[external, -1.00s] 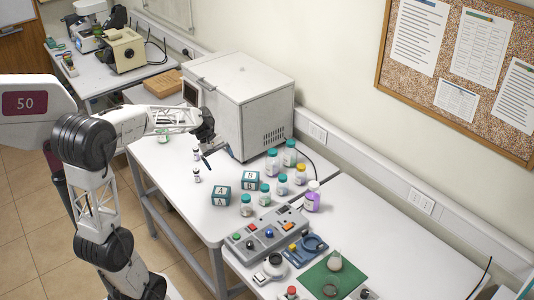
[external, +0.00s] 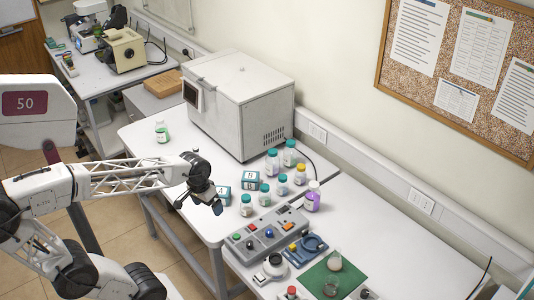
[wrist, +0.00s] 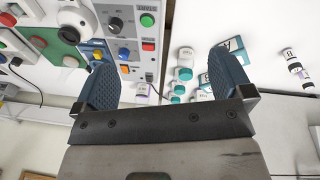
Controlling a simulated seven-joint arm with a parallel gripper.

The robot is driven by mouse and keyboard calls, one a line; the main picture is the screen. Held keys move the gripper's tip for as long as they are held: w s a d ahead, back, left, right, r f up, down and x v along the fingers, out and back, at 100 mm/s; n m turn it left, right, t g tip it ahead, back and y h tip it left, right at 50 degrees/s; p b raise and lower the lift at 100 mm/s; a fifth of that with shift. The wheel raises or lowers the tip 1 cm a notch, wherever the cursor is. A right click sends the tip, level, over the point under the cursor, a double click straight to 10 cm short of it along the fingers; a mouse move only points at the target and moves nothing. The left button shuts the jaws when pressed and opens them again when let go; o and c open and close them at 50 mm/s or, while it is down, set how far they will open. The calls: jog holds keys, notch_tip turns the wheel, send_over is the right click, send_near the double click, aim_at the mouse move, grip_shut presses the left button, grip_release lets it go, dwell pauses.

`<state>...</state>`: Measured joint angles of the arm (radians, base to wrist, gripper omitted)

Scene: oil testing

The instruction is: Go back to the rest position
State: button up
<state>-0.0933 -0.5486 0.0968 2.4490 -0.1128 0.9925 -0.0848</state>
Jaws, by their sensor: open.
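My gripper (external: 199,206) is over the left part of the white table, just in front of the lettered blocks. In the wrist view, its two blue ridged fingers (wrist: 163,62) stand wide apart with nothing between them. My forearm reaches across from the left and hides part of the table.
Block A (external: 223,194) is partly hidden by my gripper; block B (external: 250,180) stands behind it. Several capped bottles (external: 272,162) stand to the right. A grey control panel (external: 266,233) and green mat (external: 331,278) lie nearer. A white oven-like box (external: 240,105) stands behind.

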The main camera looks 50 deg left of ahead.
jog(key=shift+s+d+f+m+t+y, duration=0.25)
jog(key=shift+s+m, duration=0.2)
jog(key=shift+s, duration=0.25)
jog(key=shift+s+d+f+m, duration=0.1)
jog(key=shift+s+d+m, duration=0.35)
jog(key=shift+s, duration=0.2)
jog(key=shift+s+d+f+m+t+y, duration=0.15)
jog(key=shift+s+d+f+m, duration=0.1)
jog(key=shift+s+m, duration=0.35)
jog(key=shift+s, duration=0.1)
